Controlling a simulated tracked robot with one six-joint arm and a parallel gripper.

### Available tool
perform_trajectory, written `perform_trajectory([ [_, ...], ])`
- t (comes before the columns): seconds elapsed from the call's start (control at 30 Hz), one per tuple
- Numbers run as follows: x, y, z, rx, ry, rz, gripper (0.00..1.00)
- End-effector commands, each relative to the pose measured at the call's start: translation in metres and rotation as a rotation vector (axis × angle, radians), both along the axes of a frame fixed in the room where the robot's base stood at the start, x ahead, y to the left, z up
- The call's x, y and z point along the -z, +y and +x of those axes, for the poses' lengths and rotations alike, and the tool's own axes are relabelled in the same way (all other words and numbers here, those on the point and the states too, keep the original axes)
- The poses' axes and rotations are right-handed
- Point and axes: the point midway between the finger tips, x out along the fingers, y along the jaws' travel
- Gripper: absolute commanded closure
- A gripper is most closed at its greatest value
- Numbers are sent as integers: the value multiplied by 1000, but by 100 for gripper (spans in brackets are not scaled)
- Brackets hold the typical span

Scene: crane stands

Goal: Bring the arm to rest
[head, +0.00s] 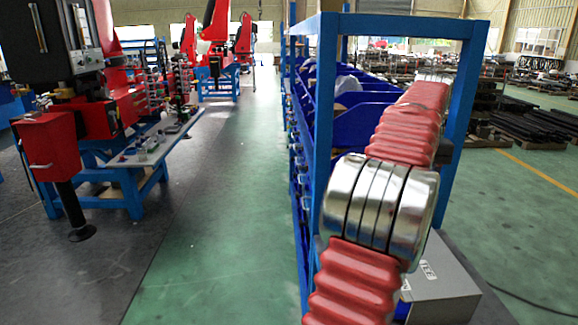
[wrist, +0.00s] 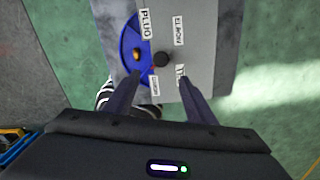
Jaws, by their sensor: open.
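My arm, with red ribbed sleeves and a silver joint, rises across the right of the head view. My gripper (wrist: 159,72) shows in the wrist view, its two dark fingers spread apart with nothing held between them. It is above a grey box (wrist: 206,45) with white labels, among them PLUG and ELBOW. A round blue dish (wrist: 128,50) with a small brass-coloured piece (wrist: 137,55) and a black knob (wrist: 163,59) show beyond the fingertips. My gripper is not visible in the head view.
A blue rack (head: 327,120) with blue bins (head: 355,115) stands close behind my arm. A grey labelled box (head: 440,285) is at the lower right. Blue workbenches (head: 130,195) with red machines (head: 215,30) line the left. A green aisle (head: 225,200) between is clear.

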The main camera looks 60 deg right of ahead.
Motion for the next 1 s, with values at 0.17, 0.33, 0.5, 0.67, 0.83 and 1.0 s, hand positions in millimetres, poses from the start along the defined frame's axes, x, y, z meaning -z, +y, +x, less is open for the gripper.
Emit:
perform_trajectory([
  [0.17,0,0,0,0,0,0,50],
  [0.33,0,0,0,-1,0,-1,50],
  [0.5,-3,4,20,-87,1,-11,50],
  [0.67,-9,19,71,-316,3,-37,50],
  [0.83,-15,45,136,-637,11,-72,50],
  [1.0,-18,80,194,-956,20,-108,50],
])
